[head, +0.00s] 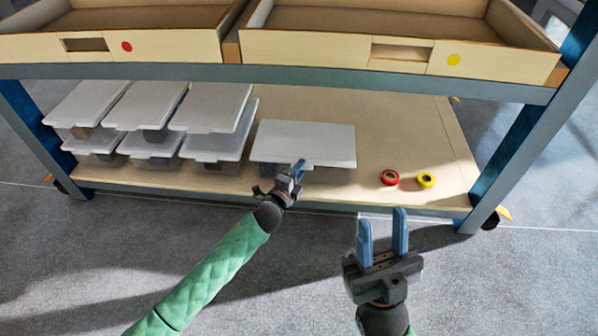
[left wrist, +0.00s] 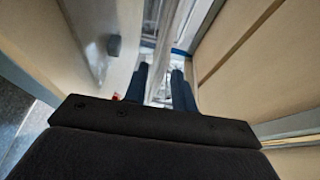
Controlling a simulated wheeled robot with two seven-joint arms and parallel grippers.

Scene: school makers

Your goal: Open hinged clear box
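A clear box with a flat whitish lid (head: 305,140) sits alone on the lower shelf, right of the stacked boxes. Its lid lies flat and looks closed. My left gripper (head: 297,168) is at the front edge of this lid and hides part of the box front. In the left wrist view its two dark blue fingers (left wrist: 160,80) stand apart, with a pale translucent edge beyond and between them; I cannot tell whether they touch it. My right gripper (head: 382,217) is open and empty, in front of the shelf over the floor.
Several similar lidded boxes (head: 212,110) are stacked at the left of the lower shelf (head: 400,125). A red tape roll (head: 390,177) and a yellow one (head: 426,180) lie to the right. The blue upper shelf beam (head: 300,79) and wooden drawers (head: 320,49) are above.

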